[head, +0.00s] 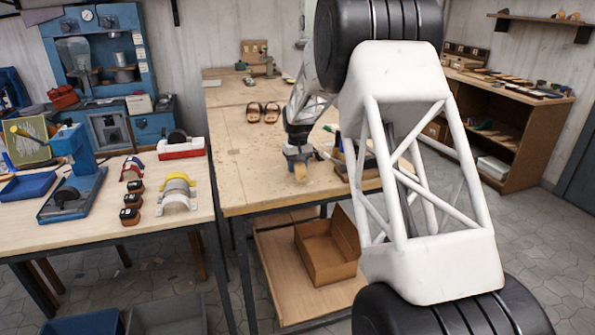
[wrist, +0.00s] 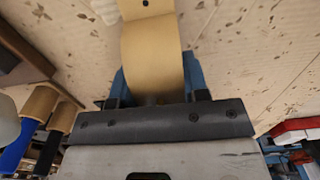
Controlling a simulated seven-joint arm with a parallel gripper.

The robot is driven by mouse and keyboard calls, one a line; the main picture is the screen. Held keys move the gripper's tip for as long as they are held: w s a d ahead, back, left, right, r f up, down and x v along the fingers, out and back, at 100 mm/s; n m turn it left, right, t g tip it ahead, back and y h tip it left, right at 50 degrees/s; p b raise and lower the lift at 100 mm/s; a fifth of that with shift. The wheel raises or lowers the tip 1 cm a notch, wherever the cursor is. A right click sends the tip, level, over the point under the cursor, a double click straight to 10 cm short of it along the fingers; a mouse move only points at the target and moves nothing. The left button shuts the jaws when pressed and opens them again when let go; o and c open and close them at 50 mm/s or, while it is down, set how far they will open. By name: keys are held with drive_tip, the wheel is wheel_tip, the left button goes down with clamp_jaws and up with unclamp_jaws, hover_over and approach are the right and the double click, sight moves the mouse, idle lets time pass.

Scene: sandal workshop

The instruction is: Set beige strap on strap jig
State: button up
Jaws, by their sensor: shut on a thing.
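My gripper (head: 299,158) is over the middle wooden table in the head view, shut on a beige strap. The beige strap (head: 301,181) hangs below the fingers, small and partly hidden there. In the wrist view the beige strap (wrist: 152,52) is a broad curved band between my two blue fingers, with a dark hole near its far end. The fingers of my gripper (wrist: 155,88) press on its sides. I cannot tell for sure which thing is the strap jig; a blue fixture with a dark rounded form (head: 68,200) stands on the left table.
Curved straps (head: 177,190) and several small black-and-brown blocks (head: 131,200) sit on the left table (head: 100,232). A red-and-white box (head: 180,148) stands at its back right. Sandals (head: 263,112) lie on the middle table (head: 240,165), whose left front is clear. Floor bins are below.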

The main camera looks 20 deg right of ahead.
drive_tip(key=shift+f, duration=0.85)
drive_tip(key=shift+f, duration=0.2)
drive_tip(key=o, duration=1)
drive_tip(key=shift+c, duration=0.2)
drive_tip(key=shift+r, duration=0.2)
wheel_tip(320, 180, up, 12)
